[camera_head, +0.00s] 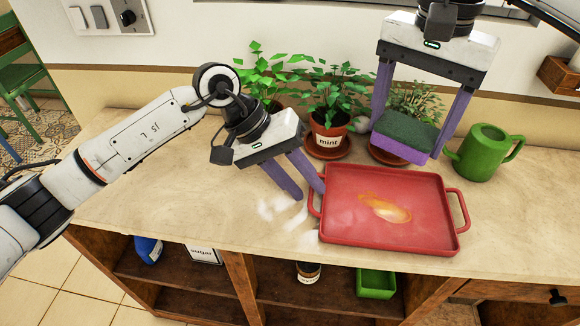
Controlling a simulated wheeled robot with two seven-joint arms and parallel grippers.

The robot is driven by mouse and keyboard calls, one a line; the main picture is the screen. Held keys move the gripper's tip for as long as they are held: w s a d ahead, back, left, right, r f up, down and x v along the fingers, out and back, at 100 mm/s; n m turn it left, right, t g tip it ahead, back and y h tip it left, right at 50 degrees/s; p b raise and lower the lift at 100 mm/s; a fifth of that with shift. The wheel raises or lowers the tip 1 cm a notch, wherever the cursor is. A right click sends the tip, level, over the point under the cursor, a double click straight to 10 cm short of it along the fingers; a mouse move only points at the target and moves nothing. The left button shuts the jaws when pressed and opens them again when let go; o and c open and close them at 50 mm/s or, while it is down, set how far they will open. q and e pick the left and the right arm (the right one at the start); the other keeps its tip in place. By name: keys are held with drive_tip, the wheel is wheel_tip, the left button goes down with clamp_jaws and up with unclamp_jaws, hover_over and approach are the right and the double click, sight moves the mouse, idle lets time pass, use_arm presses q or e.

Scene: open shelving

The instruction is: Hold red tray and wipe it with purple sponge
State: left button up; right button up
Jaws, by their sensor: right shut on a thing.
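The red tray (350,232) lies flat on the beige counter, with a yellow-orange stain (385,208) near its middle. My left gripper (311,194) points down at the tray's left handle (314,204). Its purple fingers are apart; whether the handle is between them is hard to tell. My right gripper (412,136) is shut on the purple sponge (401,149), which has a dark green top. It holds the sponge above the tray's far edge, in front of a plant pot.
Potted plants, one in a pot marked mint (327,137), stand along the wall behind the tray. A green watering can (486,152) stands at the back right. Whitish smudges (280,207) mark the counter left of the tray. Open shelves below hold a green bin (376,284).

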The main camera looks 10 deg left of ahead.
use_arm(q)
drive_tip(key=shift+d+f, duration=0.3)
drive_tip(key=shift+f, duration=0.15)
clamp_jaws()
idle(0.8)
use_arm(e)
wheel_tip(320, 180, down, 9)
idle(0.7)
drive_tip(key=shift+f, duration=0.1)
